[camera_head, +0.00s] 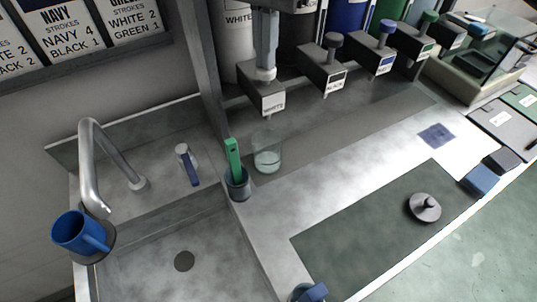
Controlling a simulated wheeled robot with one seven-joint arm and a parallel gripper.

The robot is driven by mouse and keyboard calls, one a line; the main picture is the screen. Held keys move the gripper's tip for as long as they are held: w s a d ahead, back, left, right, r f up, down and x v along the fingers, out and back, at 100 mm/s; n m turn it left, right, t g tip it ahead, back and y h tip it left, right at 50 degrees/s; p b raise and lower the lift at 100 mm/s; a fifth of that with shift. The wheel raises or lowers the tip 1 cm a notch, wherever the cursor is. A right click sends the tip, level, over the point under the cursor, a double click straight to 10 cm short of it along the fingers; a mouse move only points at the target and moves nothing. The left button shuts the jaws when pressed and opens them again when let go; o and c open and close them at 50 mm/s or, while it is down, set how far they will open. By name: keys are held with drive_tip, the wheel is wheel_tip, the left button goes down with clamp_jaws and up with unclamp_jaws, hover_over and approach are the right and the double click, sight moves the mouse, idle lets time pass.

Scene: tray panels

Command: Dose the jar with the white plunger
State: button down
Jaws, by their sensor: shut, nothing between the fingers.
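A clear glass jar (267,160) stands upright on the counter below the front of the dispenser labelled WHITE (268,100). Pale, whitish liquid shows in its lower part. My gripper (265,73) is shut and points down at the top of the white dispenser, where its plunger is hidden behind the fingers. I cannot tell whether the fingertips touch the plunger or how far it is pressed.
A cup with a green-handled tool (236,175) stands close left of the jar. Further left are a sink with a tap (95,155) and a blue mug (80,232). A dark mat (350,245) holds a round knobbed lid (425,207). Wall signs (65,25) list strokes.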

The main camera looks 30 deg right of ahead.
drive_tip(key=shift+r+p, duration=1.4)
drive_tip(key=shift+r, duration=0.6)
drive_tip(key=shift+f, duration=0.2)
drive_tip(key=shift+f+b, duration=1.35)
drive_tip(key=shift+f, duration=0.6)
drive_tip(key=shift+r+p, duration=1.45)
drive_tip(key=shift+r, duration=0.7)
drive_tip(key=shift+r, duration=0.1)
wheel_tip(320, 180, up, 6)
drive_tip(key=p, duration=0.4)
